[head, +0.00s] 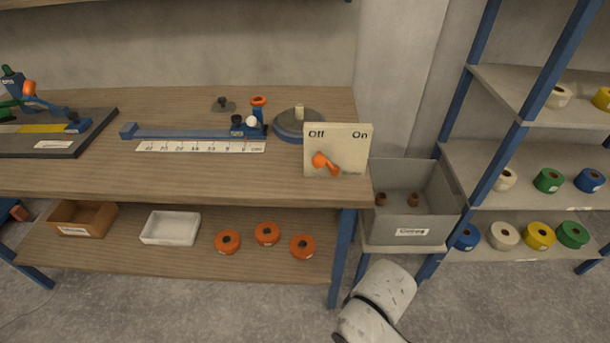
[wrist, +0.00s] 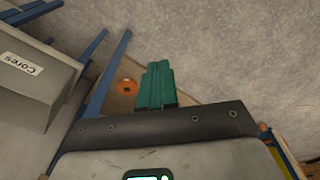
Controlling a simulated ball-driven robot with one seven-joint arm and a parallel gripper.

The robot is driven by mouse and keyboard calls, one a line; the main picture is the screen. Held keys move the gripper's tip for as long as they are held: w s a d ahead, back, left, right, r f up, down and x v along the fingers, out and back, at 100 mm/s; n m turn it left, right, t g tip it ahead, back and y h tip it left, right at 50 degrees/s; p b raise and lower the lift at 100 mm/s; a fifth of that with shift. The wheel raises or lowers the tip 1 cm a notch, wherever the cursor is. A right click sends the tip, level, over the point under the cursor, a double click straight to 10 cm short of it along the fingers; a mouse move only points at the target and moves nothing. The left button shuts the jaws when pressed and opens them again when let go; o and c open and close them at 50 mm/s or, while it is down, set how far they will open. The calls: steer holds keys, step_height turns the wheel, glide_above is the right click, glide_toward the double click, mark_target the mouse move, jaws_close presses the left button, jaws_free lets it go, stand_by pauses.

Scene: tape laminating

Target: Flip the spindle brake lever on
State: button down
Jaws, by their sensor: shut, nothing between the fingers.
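The spindle brake lever (head: 320,161) is orange and sits on a cream panel (head: 350,145) at the front right corner of the bench. The panel reads "Off" at upper left and "On" at upper right. The lever's thick end is at the left, below "Off", and its thinner part runs down to the right. In the wrist view my gripper (wrist: 159,65) has its teal fingers together, with nothing between them. It points over the floor and lower shelf, apart from the lever. The head view shows only part of my pale arm, low and right of the bench.
A grey "Cores" bin (head: 412,222) stands right of the panel; it also shows in the wrist view (wrist: 30,95). The spindle disc (head: 287,127) is just behind the panel. A blue-framed rack (head: 540,150) with tape rolls stands at right. Floor before the bench is clear.

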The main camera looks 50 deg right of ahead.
steer(key=w+d+r+n+h, duration=0.3)
steer(key=w+d+n+h, duration=0.2)
steer(key=w+d+h, duration=0.6)
steer(key=w+a+r+n+t+h, duration=0.7)
steer(key=w+a+r+n+h, duration=0.1)
steer(key=w+a, duration=0.1)
steer(key=shift+w+n, duration=0.3)
steer(key=shift+w, duration=0.55)
steer(key=shift+r, duration=0.1)
